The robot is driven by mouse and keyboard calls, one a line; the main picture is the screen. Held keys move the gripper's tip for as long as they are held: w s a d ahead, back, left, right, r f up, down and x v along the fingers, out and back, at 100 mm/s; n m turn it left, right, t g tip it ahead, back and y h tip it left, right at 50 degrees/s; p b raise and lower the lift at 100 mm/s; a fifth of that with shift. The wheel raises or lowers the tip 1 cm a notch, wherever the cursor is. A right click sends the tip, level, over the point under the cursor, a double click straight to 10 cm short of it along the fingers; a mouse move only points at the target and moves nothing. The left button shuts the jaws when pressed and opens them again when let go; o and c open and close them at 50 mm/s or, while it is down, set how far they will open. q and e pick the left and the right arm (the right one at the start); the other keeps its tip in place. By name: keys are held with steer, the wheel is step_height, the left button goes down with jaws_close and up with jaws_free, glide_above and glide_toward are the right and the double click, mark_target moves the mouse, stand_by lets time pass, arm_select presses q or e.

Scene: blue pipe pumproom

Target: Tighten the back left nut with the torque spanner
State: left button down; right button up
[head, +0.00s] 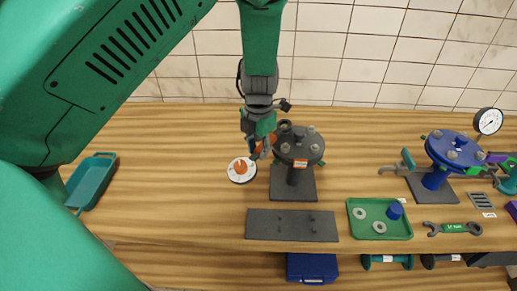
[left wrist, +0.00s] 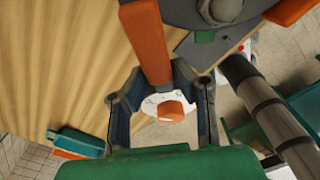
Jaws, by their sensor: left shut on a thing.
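My left gripper (head: 262,146) is shut on the orange handle of the torque spanner (head: 240,168), just left of the grey flange. The spanner's white round dial with an orange knob hangs below the fingers. In the left wrist view the spanner's orange bar (left wrist: 147,45) runs between the fingers of my left gripper (left wrist: 163,85). The dark grey flange (head: 300,146) stands on a post and square base, with several nuts on top. The back left nut cannot be made out clearly behind my gripper. One flange nut (left wrist: 222,10) shows in the left wrist view. My right gripper is not in view.
A dark plate (head: 291,225) lies in front of the flange stand. A green tray (head: 400,230) holds washers and a blue part. A blue flange stand (head: 455,150), gauge (head: 488,121) and open-ended wrench (head: 454,229) are right. A teal tray (head: 92,181) is left; bare wood lies between.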

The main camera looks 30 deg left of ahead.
arm_select(q)
steer(key=shift+f, duration=0.15)
steer(key=shift+s+d+f, duration=0.1)
steer(key=shift+f, duration=0.55)
stand_by(0.4)
steer(key=shift+w+a+m, duration=0.2)
steer(key=shift+a+m, duration=0.25)
steer(key=shift+a, duration=0.05)
steer(key=shift+w+a+m, duration=0.15)
steer(key=shift+a+m, duration=0.3)
steer(key=shift+w+d, duration=0.1)
steer(key=shift+d, duration=0.2)
steer(key=shift+f, duration=0.25)
